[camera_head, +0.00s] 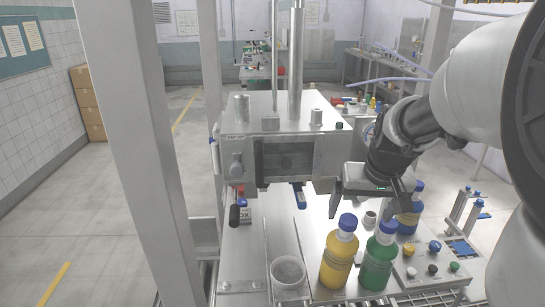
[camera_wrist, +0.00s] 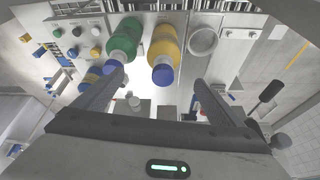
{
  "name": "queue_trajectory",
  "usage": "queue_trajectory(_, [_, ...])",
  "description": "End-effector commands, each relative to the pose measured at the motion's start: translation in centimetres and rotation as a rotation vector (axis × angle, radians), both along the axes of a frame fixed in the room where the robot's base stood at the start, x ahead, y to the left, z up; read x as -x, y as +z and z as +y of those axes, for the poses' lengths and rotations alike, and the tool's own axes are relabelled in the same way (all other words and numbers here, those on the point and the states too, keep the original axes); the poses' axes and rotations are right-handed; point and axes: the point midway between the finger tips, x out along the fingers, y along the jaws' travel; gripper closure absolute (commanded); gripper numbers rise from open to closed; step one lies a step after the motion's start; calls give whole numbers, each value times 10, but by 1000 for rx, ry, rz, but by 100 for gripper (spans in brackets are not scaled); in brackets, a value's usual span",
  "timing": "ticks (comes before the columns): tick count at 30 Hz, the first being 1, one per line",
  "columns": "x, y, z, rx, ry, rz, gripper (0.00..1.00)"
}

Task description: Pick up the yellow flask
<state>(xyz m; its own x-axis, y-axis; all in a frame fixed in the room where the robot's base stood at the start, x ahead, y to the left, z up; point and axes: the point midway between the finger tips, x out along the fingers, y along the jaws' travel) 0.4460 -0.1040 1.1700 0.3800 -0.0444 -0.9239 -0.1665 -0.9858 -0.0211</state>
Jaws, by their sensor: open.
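The yellow flask (camera_head: 338,262) stands upright with a blue cap on the metal table, left of a green flask (camera_head: 378,265). My gripper (camera_head: 368,208) is open and empty, above and behind the flasks. In the wrist view, the yellow flask (camera_wrist: 163,44) lies ahead between my two fingers, with its cap near the middle of the gap. The green flask (camera_wrist: 126,42) is beside it, its blue cap close to my left fingertip. I cannot tell whether that finger touches it. A blue flask (camera_head: 410,217) stands behind, partly hidden by my gripper.
A pale cup (camera_head: 288,272) stands left of the yellow flask. A control panel (camera_head: 428,262) with knobs is right of the green flask. A steel machine box (camera_head: 280,150) stands behind on the left. A steel post (camera_head: 140,150) rises at the left.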

Motion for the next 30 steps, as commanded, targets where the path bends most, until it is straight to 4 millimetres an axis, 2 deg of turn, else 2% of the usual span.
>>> queue_trajectory(12, [-31,-81,-2,-3,2,5,9])
queue_trajectory(15, [-38,-96,-3,-3,1,3,9])
queue_trajectory(23, [-46,-113,-3,-1,1,1,9])
queue_trajectory(30, [-61,-145,2,-2,3,3,9])
